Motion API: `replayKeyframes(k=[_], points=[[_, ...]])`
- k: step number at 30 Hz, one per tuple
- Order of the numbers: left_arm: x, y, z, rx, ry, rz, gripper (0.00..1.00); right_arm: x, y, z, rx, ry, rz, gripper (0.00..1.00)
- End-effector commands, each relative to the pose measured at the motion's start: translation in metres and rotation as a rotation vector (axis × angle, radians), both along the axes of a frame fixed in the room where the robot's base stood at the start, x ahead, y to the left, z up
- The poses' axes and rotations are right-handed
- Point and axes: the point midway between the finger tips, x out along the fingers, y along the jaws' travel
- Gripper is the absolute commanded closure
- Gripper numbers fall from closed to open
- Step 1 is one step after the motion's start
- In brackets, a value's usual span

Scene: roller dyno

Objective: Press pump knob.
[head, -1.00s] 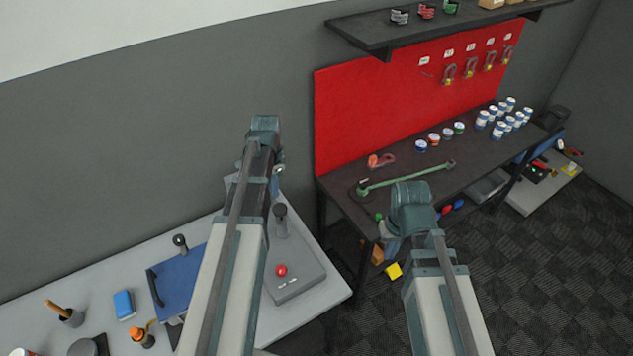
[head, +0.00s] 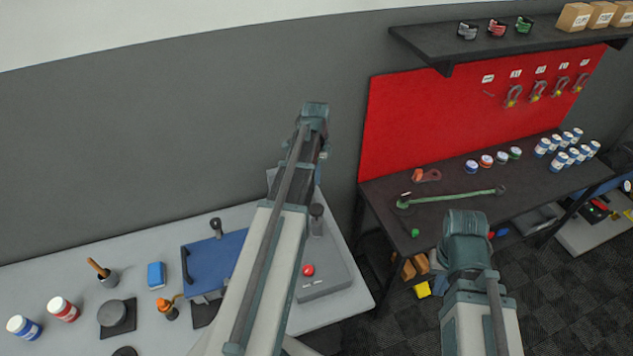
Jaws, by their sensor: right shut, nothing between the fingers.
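A grey unit with a red round button (head: 308,270) on its sloped top stands at the right end of the light bench. A dark knob on a grey post (head: 316,213) rises at its back, partly behind my left arm. A small bottle with an orange top and side spout (head: 166,308) stands further left on the bench. I cannot tell for sure which of these is the pump knob. My left arm reaches over the bench, and its gripper is hidden. My right gripper (head: 437,263) shows only in part beside my right arm, shut and empty, away from the bench.
The light bench (head: 345,310) also holds a blue case (head: 222,256), a blue box (head: 156,275), a brush pot (head: 108,279) and cans. A dark workbench (head: 455,207) with a green wrench (head: 455,197) stands at right, below a shelf (head: 480,40). Dark floor lies between.

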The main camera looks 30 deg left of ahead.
Motion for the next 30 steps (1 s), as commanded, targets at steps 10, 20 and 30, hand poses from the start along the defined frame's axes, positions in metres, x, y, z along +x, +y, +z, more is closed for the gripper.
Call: replayKeyframes(k=[10,20,30], points=[[0.0,0.0,-0.05,0.0,0.0,0.0,1.0,0.001,-0.001,-0.05,-0.002,0.0,0.025,1.0],[0.0,0.0,-0.096,0.0,0.0,0.0,1.0,0.001,0.0,-0.096,0.0,-0.002,0.019,1.0],[0.0,0.0,-0.129,0.0,0.0,0.0,1.0,0.001,0.0,-0.129,-0.001,-0.003,0.022,1.0]])
